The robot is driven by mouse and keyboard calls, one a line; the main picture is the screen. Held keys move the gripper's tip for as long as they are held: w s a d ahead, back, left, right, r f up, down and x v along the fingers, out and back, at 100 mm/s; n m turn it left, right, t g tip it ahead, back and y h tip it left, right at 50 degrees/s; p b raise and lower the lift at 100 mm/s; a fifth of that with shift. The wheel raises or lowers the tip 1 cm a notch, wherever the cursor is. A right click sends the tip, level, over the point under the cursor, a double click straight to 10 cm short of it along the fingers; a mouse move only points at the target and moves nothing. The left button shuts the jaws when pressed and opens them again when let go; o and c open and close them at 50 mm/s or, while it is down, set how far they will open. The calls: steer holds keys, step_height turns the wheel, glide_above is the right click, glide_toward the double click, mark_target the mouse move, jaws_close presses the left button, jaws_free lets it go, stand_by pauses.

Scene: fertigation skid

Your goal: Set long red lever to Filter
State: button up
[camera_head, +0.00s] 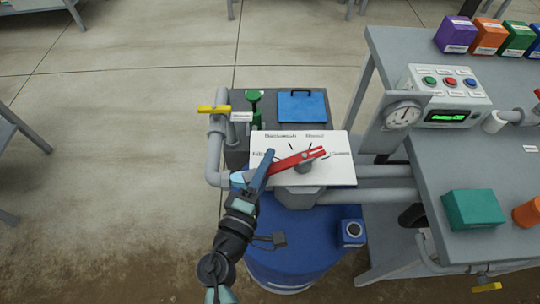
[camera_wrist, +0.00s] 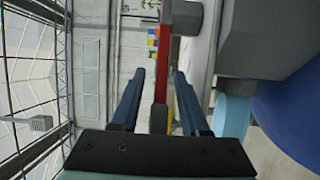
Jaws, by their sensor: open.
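The long red lever (camera_head: 298,159) lies over a white dial plate (camera_head: 338,174) on a grey valve body. Its longer arm points left and slightly down toward my gripper, and its other end points right and up. Labels stand along the plate's far and side edges; the left one, partly covered, starts like "Filter". My gripper (camera_head: 265,168) is at the lever's left end. In the wrist view, my gripper (camera_wrist: 160,75) is open with a finger on each side of the red lever (camera_wrist: 162,70). Contact cannot be told.
A blue drum (camera_head: 290,250) stands below the valve. A grey bench (camera_head: 440,165) with a control box and gauge is at the right.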

steer(key=shift+x, duration=0.9)
steer(key=shift+c, duration=0.3)
jaws_close()
stand_by(0.6)
